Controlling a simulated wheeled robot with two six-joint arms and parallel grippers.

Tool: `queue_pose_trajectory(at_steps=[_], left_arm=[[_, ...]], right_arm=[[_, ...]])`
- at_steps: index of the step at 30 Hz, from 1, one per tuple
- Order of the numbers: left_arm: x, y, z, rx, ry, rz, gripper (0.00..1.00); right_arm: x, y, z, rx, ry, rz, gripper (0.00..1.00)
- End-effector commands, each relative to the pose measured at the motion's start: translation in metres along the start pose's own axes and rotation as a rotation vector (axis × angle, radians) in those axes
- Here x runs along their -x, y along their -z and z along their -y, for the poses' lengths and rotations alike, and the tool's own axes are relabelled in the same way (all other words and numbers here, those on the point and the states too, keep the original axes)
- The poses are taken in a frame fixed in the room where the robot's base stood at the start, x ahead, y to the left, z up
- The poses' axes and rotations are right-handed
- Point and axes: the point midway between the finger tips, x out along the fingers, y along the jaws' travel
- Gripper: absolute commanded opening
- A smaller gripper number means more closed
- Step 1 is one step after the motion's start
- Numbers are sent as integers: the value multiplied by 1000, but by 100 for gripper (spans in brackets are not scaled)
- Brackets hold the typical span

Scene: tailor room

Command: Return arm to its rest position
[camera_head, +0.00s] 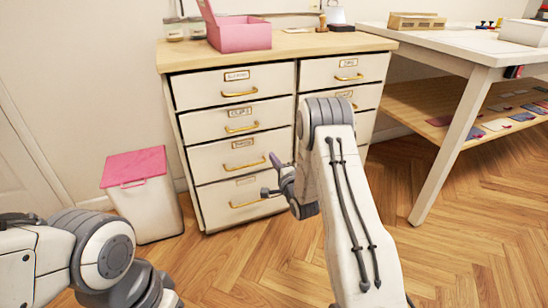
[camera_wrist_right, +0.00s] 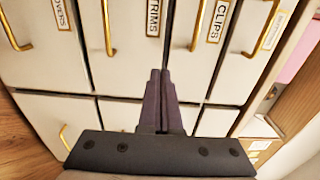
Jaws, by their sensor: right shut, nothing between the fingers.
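My right arm (camera_head: 345,195) reaches up from the bottom middle in the head view and bends at a grey joint in front of the drawer cabinet. My right gripper (camera_head: 275,162) points left toward the drawer fronts, partly hidden by the arm. In the right wrist view its two dark fingers (camera_wrist_right: 159,78) are shut together with nothing between them. My left arm (camera_head: 85,255) shows at the lower left. Its gripper is not in view.
The white drawer cabinet (camera_head: 236,134) with brass handles has its drawers closed. A pink box (camera_head: 242,38) stands on its wooden top. A white bin with a pink lid (camera_head: 137,166) stands left of it. A white table (camera_head: 462,48) stands right. Wooden floor (camera_head: 450,245) is clear at lower right.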

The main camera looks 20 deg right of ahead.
Motion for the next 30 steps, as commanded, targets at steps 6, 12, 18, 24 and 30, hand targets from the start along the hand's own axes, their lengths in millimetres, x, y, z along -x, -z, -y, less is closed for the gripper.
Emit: queue_pose_trajectory(at_steps=[6, 12, 18, 24, 30], left_arm=[[2, 0, 0, 0, 0, 0, 30], [3, 0, 0, 0, 0, 1, 30], [5, 0, 0, 0, 0, 0, 30], [7, 0, 0, 0, 0, 0, 30], [8, 0, -1, 0, 0, 0, 30]], right_arm=[[7, -2, 0, 2, -1, 3, 0], [0, -44, 14, 136, -101, 61, 0], [27, -140, 36, 499, -357, 253, 0], [115, -221, 54, 881, -576, 556, 0], [244, -264, 69, 1230, -709, 959, 0]])
